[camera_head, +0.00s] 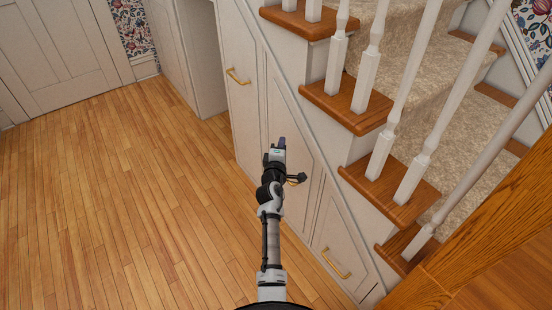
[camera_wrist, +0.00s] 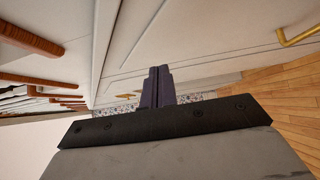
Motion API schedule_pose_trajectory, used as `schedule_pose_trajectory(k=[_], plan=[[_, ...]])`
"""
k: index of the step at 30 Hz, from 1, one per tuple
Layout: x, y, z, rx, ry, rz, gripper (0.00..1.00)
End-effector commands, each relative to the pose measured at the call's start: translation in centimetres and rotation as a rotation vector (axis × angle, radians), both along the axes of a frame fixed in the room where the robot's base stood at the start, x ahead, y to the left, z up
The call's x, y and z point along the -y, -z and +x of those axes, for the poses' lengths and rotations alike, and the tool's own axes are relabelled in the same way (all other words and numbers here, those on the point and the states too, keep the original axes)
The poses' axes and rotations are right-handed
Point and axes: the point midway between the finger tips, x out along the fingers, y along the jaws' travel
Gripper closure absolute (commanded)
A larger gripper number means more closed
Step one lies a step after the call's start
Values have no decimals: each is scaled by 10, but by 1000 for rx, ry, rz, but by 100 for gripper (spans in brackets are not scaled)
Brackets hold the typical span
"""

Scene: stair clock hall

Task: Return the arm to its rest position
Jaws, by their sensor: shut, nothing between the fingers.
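My gripper (camera_head: 281,144) is at the end of my arm, which reaches forward from the bottom middle of the head view. It is in front of the white panelled cupboard doors (camera_head: 288,125) under the stairs. In the wrist view my gripper (camera_wrist: 158,72) shows two dark fingers pressed together with nothing between them. The panelled front fills much of the view beyond the fingers. I cannot tell the exact gap between the gripper and the panels.
The staircase (camera_head: 393,130) with white balusters and wooden treads rises at the right. Brass handles (camera_head: 238,76) stick out from the cupboard fronts. A wooden post (camera_head: 490,220) stands at the lower right. The wooden floor (camera_head: 110,200) at the left is clear.

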Motion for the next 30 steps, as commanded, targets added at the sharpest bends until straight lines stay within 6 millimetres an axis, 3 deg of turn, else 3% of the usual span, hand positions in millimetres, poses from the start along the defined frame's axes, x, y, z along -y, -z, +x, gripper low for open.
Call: schedule_pose_trajectory(k=[3,9,18,20,23,26,30], plan=[[-5,2,-24,-1,-1,0,100],[-11,1,-49,0,-3,0,100],[-14,0,-58,1,-4,1,100],[-22,-9,-56,20,-21,16,100],[-52,-40,-53,85,-83,76,100],[-98,-90,-53,182,-188,179,100],[-171,-169,-71,322,-374,355,100]])
